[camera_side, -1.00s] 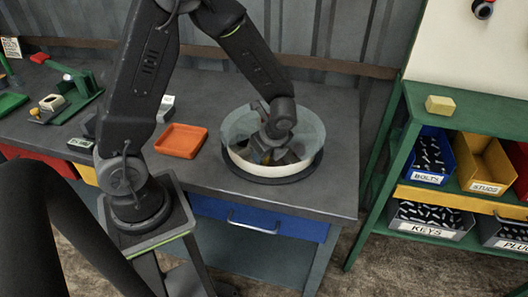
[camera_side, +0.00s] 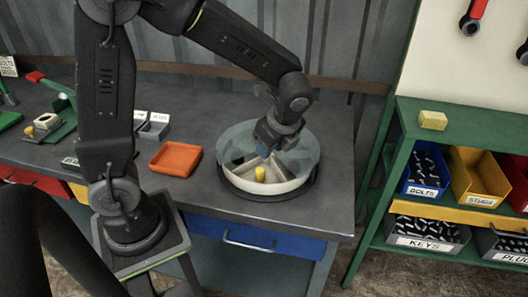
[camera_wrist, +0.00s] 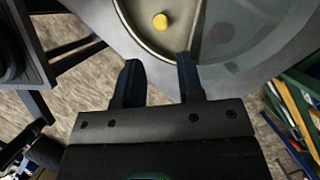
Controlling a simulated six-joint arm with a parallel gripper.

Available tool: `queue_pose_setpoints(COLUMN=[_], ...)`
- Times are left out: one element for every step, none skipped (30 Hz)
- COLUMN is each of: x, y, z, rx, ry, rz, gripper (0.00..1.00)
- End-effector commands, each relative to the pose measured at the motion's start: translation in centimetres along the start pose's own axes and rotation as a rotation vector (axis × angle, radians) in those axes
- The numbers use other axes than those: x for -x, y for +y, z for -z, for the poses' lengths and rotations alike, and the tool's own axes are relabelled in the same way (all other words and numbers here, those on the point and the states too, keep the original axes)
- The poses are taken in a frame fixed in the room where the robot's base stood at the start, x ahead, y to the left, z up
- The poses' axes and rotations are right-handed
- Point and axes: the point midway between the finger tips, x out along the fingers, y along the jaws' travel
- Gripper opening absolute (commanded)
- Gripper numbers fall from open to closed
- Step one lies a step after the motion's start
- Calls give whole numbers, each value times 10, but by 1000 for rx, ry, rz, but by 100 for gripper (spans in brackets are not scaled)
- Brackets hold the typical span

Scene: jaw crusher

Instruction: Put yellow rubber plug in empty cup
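The yellow rubber plug (camera_side: 260,174) stands inside the round bowl (camera_side: 298,184), in one of its divided compartments near the front. In the wrist view the plug (camera_wrist: 160,21) lies beyond the fingertips, near the top edge. My gripper (camera_side: 266,150) is over the bowl, just above and behind the plug. In the wrist view my gripper (camera_wrist: 158,64) has its two dark fingers apart with nothing between them. I cannot tell which thing is the empty cup; small grey open holders (camera_side: 155,130) with white labels stand left of the bowl.
An orange tray (camera_side: 175,160) lies left of the bowl. A green fixture with a pale open-topped piece (camera_side: 48,120) is at the far left. A green shelf (camera_side: 455,135) with labelled bins and a yellow block (camera_side: 433,120) stands to the right. The bench right of the bowl is clear.

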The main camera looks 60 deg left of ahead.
Motion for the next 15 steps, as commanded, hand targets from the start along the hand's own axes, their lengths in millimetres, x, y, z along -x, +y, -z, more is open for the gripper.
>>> queue_pose_setpoints(x=[5, 8, 13, 18, 24, 32, 39, 46, 55, 61, 67, 74, 79, 84, 89], y=[1, 3, 6, 10, 14, 21, 27, 34, 44, 51, 59, 69, 76, 83, 92], z=[-1, -2, -4, -6, -8, -11, -13, -15, -18, -20, -22, -24, -25, -26, -26], rx=[16, 37, 76, 117, 167, 248, 315, 390, 493, 573, 652, 755, 831, 904, 997], ry=[6, 13, 27, 44, 62, 94, 121, 152, 198, 234, 271, 322, 361, 400, 451], rz=[6, 11, 20, 30, 42, 57, 70, 82, 97, 106, 114, 121, 125, 126, 125], gripper=[35, 35, 35, 35, 35, 35, 35, 35, 35, 35, 35, 35, 35, 35, 35])
